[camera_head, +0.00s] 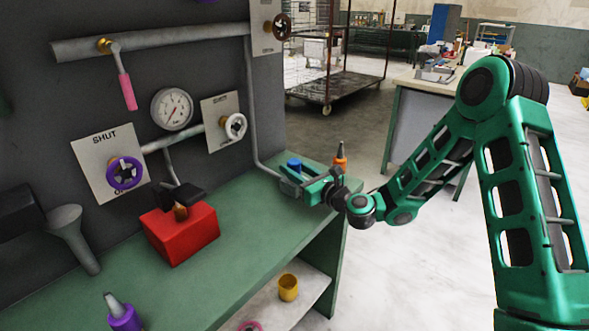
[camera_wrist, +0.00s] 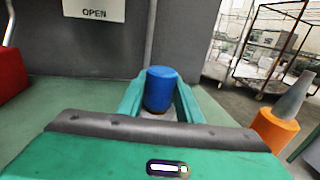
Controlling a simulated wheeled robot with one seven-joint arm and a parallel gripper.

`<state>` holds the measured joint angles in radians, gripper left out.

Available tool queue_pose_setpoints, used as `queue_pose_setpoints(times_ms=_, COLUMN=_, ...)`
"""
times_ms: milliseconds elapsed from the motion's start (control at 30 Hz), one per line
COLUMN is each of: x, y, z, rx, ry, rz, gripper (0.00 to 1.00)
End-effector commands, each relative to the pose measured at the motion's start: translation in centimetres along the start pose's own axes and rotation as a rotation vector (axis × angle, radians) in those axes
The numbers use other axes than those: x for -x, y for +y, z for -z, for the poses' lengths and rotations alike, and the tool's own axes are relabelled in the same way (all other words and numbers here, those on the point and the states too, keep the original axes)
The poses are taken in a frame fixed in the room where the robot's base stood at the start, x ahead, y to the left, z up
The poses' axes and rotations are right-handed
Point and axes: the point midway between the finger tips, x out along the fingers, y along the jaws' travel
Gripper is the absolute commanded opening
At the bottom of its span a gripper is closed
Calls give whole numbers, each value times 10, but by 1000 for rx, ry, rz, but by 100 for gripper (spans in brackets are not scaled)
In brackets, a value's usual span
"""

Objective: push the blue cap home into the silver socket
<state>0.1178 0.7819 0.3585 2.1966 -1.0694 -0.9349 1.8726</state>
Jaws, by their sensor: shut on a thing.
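The blue cap (camera_head: 294,165) is upright near the far right end of the green bench. It also shows in the wrist view (camera_wrist: 161,88), between the two green fingers. My gripper (camera_head: 292,178) is shut on the cap, with a finger on each side. A small pale grey patch shows just below the cap in the wrist view. I cannot tell whether it is the silver socket, or whether the cap is seated, since my gripper hides the lower part.
An orange object with a grey pointed top (camera_head: 340,162) stands close to the right of my gripper. A red block (camera_head: 180,235) sits further left on the green bench (camera_head: 245,222). A panel with pipes, a gauge (camera_head: 172,109) and a purple valve (camera_head: 125,173) rises behind.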

Motion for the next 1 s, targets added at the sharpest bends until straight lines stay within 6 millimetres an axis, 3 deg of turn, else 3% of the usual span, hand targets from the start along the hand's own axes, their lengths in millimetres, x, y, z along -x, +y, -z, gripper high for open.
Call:
queue_pose_setpoints(times_ms=200, x=0, y=0, z=4, rx=-1, ry=-1, rz=1, gripper=3)
queue_pose_setpoints(times_ms=233, x=0, y=0, z=4, rx=0, ry=-1, rz=1, gripper=34)
queue_pose_setpoints(times_ms=300, x=0, y=0, z=4, rx=0, ry=-1, rz=1, gripper=51)
queue_pose_setpoints(times_ms=333, x=0, y=0, z=4, rx=0, ry=-1, rz=1, gripper=54)
queue_pose_setpoints(times_ms=700, x=5, y=-1, z=5, rx=-1, ry=1, rz=1, gripper=54)
queue_pose_setpoints(times_ms=1000, x=52, y=-2, z=6, rx=-6, ry=5, rz=4, gripper=54)
